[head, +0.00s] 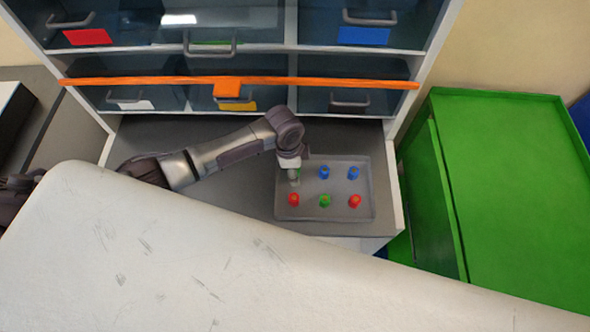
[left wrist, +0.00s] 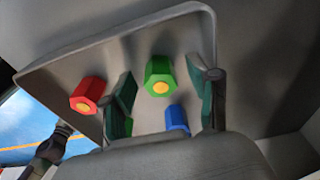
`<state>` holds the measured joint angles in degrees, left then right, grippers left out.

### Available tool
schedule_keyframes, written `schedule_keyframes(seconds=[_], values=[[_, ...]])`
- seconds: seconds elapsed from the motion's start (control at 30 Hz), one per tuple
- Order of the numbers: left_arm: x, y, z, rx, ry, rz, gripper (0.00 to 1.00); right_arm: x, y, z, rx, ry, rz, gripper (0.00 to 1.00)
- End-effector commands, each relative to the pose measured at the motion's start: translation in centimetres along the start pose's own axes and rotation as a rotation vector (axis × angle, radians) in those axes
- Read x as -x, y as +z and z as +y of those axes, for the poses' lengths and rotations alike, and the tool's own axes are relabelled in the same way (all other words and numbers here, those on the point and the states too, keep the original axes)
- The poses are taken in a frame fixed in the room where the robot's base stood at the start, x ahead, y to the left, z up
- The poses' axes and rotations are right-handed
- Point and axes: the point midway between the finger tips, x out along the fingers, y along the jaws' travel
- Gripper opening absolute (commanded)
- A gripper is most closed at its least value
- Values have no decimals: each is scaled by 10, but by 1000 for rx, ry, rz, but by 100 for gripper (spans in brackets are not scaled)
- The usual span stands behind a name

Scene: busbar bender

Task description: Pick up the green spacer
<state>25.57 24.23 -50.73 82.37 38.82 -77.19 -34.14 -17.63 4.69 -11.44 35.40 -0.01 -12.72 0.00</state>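A grey tray (head: 340,213) holds two rows of hexagonal spacers. The back row has a green spacer (head: 298,172), partly hidden by my gripper, and two blue spacers (head: 324,172). The front row has a red spacer (head: 293,201), a second green spacer (head: 325,201) and another red spacer (head: 355,201). My left gripper (head: 293,180) is over the tray's left side. In the left wrist view its fingers (left wrist: 163,98) are open. A green spacer (left wrist: 160,76) stands upright just beyond and between them, not gripped. A red spacer (left wrist: 87,95) and a blue spacer (left wrist: 177,118) stand nearby.
The tray sits on a grey shelf (head: 245,195) below a cabinet with handled drawers (head: 210,98). An orange bar (head: 180,81) crosses the lower drawers. A green cabinet (head: 510,180) stands to the right. A large white surface (head: 200,270) fills the foreground.

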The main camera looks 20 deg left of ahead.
Motion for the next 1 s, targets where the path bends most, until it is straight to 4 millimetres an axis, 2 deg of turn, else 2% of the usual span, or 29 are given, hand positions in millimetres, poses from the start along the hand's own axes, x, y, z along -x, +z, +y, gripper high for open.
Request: schedule_keyframes(seconds=[0.03, 0.33, 0.67, 0.77, 0.93, 1.0], values=[[0, 0, 0, 0, 0, 0, 49, 0, -1, 0, 0, 0, 1, 35], [0, 0, 0, 1, 0, 0, 0, 0, -8, -1, -1, -1, 12, 35], [4, 0, -1, 1, -1, 0, 0, -1, -9, -2, -1, -2, 14, 35], [12, -2, -1, 0, -2, 2, 0, -2, -9, -2, -1, -2, 14, 35], [39, -5, -1, -1, -3, 2, 0, -6, -9, -2, -1, -2, 14, 35], [46, -21, 4, -5, -1, 6, 0, -9, -8, -1, -1, -1, 14, 35]])
